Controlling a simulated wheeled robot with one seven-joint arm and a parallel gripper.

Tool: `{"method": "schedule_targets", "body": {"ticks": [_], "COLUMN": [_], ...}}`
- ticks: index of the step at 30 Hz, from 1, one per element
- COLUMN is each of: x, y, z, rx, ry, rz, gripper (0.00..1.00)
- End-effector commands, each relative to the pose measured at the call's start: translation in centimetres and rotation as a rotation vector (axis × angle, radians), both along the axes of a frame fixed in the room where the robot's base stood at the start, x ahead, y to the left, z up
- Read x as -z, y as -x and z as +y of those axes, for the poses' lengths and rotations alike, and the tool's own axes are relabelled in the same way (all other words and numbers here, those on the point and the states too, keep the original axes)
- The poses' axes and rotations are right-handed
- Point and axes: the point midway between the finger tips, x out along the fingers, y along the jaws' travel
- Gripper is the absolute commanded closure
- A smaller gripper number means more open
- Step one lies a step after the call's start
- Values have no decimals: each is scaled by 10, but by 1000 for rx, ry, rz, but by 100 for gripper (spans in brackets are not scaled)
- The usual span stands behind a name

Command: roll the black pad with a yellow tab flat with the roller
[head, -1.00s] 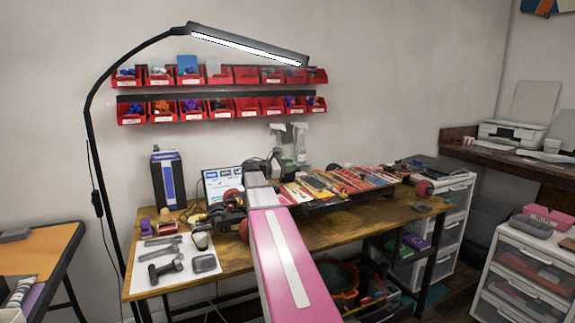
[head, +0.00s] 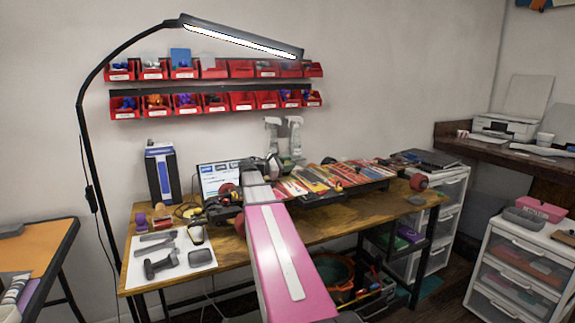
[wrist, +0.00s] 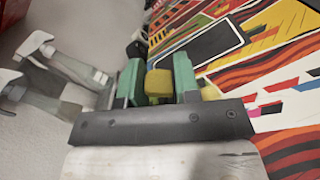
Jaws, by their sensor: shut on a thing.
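In the wrist view my gripper (wrist: 158,85) has green fingers shut on a small yellow-tan piece (wrist: 159,84), which I take to be the roller's handle. The rest of that tool is hidden behind the gripper mount. A black pad (wrist: 205,43) with a pale outline lies flat on the brightly patterned board (wrist: 285,30), just beyond and right of the fingers. I cannot make out its yellow tab for certain. In the head view the board (head: 350,172) lies on the workbench, and my pink arm reaches to its left part. My gripper is mostly hidden there.
Two spray bottles (head: 295,137) stand behind the board. Red wheels (head: 418,182) show at the board's right end. A white mat (head: 205,264) with several dark tools lies at the bench's left. Red bins (head: 240,69) line the wall; a lamp (head: 240,38) hangs overhead.

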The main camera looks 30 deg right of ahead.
Motion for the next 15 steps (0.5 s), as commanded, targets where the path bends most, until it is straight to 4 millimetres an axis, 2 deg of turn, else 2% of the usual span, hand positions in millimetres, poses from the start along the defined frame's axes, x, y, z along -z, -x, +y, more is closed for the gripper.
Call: {"method": "schedule_targets", "body": {"ticks": [5,6,7,15], "x": [2,2,2,1], "y": [1,1,1,0], "z": [1,1,1,1], "rx": [1,1,1,0], "ry": [-5,-5,-5,-2], "rz": [4,4,4,2], "gripper": [100,57,48,48]}}
